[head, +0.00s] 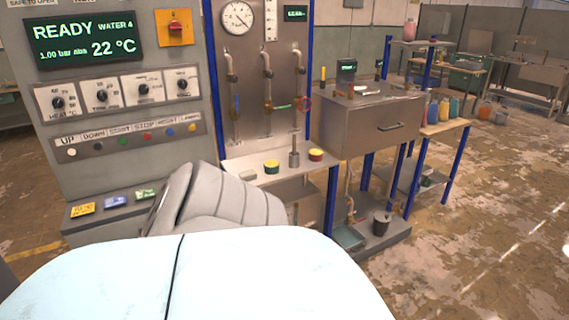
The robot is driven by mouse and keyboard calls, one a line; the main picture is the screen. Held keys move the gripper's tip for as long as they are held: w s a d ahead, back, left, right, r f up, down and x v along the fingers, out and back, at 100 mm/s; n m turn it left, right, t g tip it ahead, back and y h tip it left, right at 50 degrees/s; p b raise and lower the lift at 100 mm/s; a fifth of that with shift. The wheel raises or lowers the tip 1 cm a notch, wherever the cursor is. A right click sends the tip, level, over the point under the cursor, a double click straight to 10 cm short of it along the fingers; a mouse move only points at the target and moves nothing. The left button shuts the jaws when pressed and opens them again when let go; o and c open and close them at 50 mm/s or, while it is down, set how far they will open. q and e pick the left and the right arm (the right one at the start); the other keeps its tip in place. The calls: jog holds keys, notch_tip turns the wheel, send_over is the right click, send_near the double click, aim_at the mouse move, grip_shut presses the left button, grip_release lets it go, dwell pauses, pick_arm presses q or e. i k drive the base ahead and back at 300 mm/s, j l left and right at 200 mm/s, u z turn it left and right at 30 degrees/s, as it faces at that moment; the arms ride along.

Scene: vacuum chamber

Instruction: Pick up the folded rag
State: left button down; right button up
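I cannot make out a folded rag for certain in the head view. A small grey item (248,174) lies on the pale shelf (232,164) below the gauge panel, but it is too small to identify. Neither of my grippers is in view. A grey ribbed shape and a large pale rounded shape fill the lower left and bottom centre, hiding what is behind them.
A control console (120,100) stands at left, the gauge panel (262,80) beside it. A metal chamber (370,122) with a handle is right of centre. A side table (442,128) holds several bottles. A dark bucket (381,223) stands low down. Open floor (480,240) lies at right.

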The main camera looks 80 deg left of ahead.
aim_at(248, 175)
jog(key=u, duration=2.85)
jog(key=i+j+u, duration=0.1)
jog(key=i+u, duration=0.2)
jog(key=i, duration=0.4)
